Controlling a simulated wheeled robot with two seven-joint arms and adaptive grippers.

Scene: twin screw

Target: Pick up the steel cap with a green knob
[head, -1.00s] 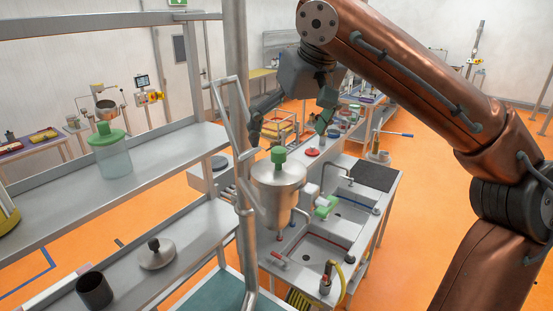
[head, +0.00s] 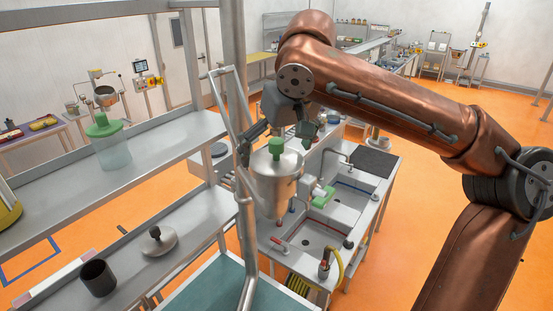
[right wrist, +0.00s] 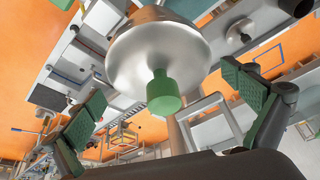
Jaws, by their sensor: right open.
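The steel cap (head: 290,163) with a green knob (head: 275,147) sits on top of a tapered steel vessel (head: 280,190) in the head view. In the right wrist view the steel cap (right wrist: 150,58) is large and central, with its green knob (right wrist: 162,93) pointing toward my gripper. My right gripper (head: 278,134) is open just above the knob in the head view. In the right wrist view its green-padded fingers (right wrist: 170,108) are wide apart, one on each side of the knob, not touching it. My left gripper is not in view.
A slanted metal frame (head: 232,125) and upright post (head: 235,50) stand close left of the vessel. The left shelves hold a glass jar with a green lid (head: 108,145), a dark-knobbed steel lid (head: 158,242) and a dark cup (head: 97,278). A sink bench (head: 325,235) lies behind.

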